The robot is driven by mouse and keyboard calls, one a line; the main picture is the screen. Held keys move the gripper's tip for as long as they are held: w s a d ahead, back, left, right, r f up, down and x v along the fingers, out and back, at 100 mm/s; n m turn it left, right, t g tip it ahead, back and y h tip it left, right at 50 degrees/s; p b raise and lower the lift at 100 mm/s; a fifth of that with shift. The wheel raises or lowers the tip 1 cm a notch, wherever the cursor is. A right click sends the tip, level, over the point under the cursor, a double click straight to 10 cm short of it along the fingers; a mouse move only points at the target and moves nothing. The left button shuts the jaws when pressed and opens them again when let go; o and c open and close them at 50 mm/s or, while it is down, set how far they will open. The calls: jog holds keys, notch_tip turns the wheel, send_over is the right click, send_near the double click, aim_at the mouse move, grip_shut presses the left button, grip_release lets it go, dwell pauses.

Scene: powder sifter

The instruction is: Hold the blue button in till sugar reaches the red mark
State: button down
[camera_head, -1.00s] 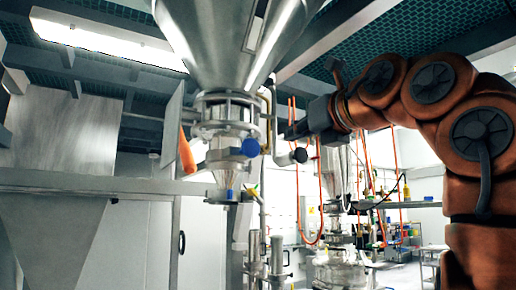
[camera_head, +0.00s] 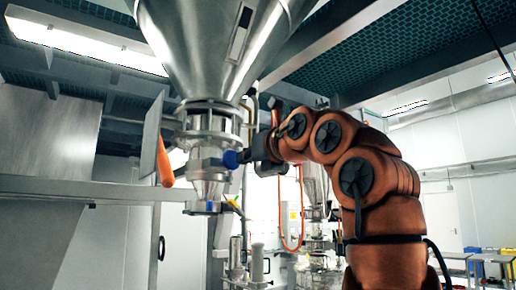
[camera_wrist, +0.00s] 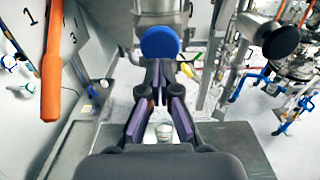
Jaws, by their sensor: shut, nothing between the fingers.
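The round blue button (camera_head: 231,159) sticks out on the right side of the steel sifter body under the big hopper. It also shows as a blue disc in the wrist view (camera_wrist: 160,43). My gripper (camera_head: 243,157) is shut and empty, just right of the button. In the wrist view its fingertips (camera_wrist: 161,68) lie right at the button's lower edge; I cannot tell whether they touch it. A small clear cup (camera_wrist: 164,132) shows below, between the finger links. I cannot make out sugar or a red mark.
An orange handle (camera_head: 165,167) hangs left of the sifter, beside a thin metal plate (camera_head: 151,137). The steel hopper (camera_head: 210,50) is above. A dark round knob (camera_wrist: 281,40) on a pipe stands to the right in the wrist view.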

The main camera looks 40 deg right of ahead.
jog(key=shift+w+d+p, duration=0.1)
jog(key=shift+w+p, duration=0.3)
jog(key=shift+w, duration=1.2)
jog(key=shift+w, duration=0.1)
jog(key=shift+w+d+r, duration=0.1)
jog(key=shift+w, duration=0.4)
jog(key=shift+w+p, duration=0.35)
jog(key=shift+w, duration=0.4)
jog(key=shift+f, duration=0.2)
jog(key=b, duration=0.4)
send_near(233, 162)
jog(key=s, duration=0.4)
jog(key=shift+s+a+r, duration=0.15)
jog(key=shift+a, duration=0.05)
